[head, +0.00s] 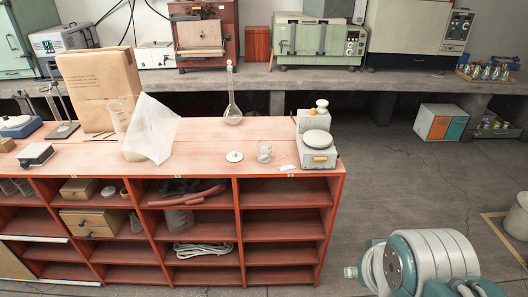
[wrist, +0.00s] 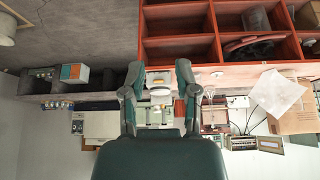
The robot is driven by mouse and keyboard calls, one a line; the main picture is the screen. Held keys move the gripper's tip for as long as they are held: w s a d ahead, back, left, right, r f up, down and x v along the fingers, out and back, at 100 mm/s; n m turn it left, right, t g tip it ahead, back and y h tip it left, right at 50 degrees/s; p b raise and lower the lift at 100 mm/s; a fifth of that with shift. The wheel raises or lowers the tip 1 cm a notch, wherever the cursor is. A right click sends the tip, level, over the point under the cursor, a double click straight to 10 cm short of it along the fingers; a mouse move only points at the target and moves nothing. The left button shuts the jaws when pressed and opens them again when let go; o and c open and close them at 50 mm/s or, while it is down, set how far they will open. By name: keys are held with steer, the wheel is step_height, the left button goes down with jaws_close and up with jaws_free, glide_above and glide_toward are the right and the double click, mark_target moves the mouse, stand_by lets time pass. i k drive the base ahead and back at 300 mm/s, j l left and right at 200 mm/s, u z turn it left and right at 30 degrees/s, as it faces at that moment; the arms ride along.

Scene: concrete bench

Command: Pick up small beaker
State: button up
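The small beaker (head: 264,154) is clear glass. In the head view it stands upright near the front edge of the red-brown shelf top (head: 205,140), between a white round lid (head: 234,156) and a weighing scale (head: 319,158). I cannot make it out surely in the wrist view. My gripper (wrist: 159,66) shows in the wrist view with its two dark fingers spread wide, open and empty. The scale shows between and beyond the fingers, not in their grasp. In the head view my arm is at the lower right, well away from the beaker; its fingertips are not clear there.
A tall glass flask (head: 232,110) stands behind the beaker. A crumpled white sheet (head: 152,128), a larger glass beaker (head: 120,115) and a brown paper bag (head: 98,88) stand to the left. Open shelves lie below the top.

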mark_target(263, 144)
steer(key=i+j, duration=0.25)
steer(key=i, duration=0.2)
steer(key=i+j, duration=0.25)
steer(key=i, duration=0.2)
steer(key=i+j+u, duration=0.1)
steer(key=i+j, duration=0.15)
steer(key=i, duration=0.15)
